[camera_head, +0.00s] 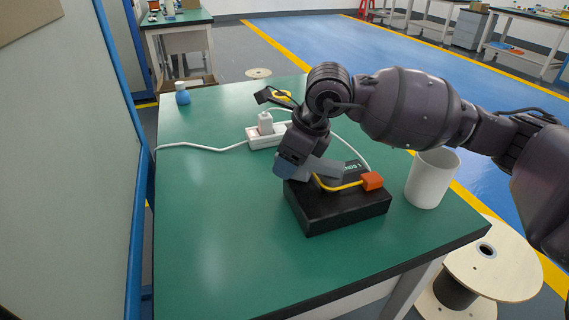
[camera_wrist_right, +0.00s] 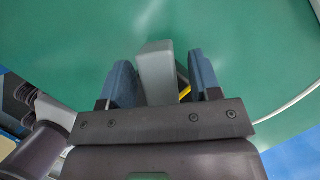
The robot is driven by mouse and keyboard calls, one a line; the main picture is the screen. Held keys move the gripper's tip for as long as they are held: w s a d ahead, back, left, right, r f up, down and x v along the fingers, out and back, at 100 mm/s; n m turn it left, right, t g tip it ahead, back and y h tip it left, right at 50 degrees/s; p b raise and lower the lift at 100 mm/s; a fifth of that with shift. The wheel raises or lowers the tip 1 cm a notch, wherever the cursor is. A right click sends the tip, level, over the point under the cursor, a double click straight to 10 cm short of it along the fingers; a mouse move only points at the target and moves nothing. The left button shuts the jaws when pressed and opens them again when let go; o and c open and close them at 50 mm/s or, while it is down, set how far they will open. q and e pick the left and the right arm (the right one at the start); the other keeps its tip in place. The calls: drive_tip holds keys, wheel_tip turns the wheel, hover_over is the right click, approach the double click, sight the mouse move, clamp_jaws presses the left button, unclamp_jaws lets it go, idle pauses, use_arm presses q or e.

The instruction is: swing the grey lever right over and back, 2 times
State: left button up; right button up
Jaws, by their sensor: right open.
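The black box (camera_head: 345,212) sits on the green table (camera_head: 205,245). The grey lever (camera_head: 326,169) shows in part at its back left, beside my right gripper (camera_head: 300,167), which hides some of it. In the right wrist view, the grey lever (camera_wrist_right: 157,72) stands between the two blue fingers of my right gripper (camera_wrist_right: 162,82). The jaws are open, with a gap on both sides of the lever. A yellow bent piece with an orange block (camera_head: 372,181) is on top of the box. My left gripper is not in view.
A white cylinder (camera_head: 431,180) stands right of the box, near my right arm. A white power strip (camera_head: 265,136) with its cable lies behind. A blue bottle (camera_head: 182,94) stands at the far left. The table's front left is clear. A cable spool (camera_head: 500,262) is on the floor.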

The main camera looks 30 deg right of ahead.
drive_tip(key=shift+w+f, duration=0.1)
drive_tip(key=shift+f, duration=0.3)
drive_tip(key=shift+a, duration=0.1)
clamp_jaws()
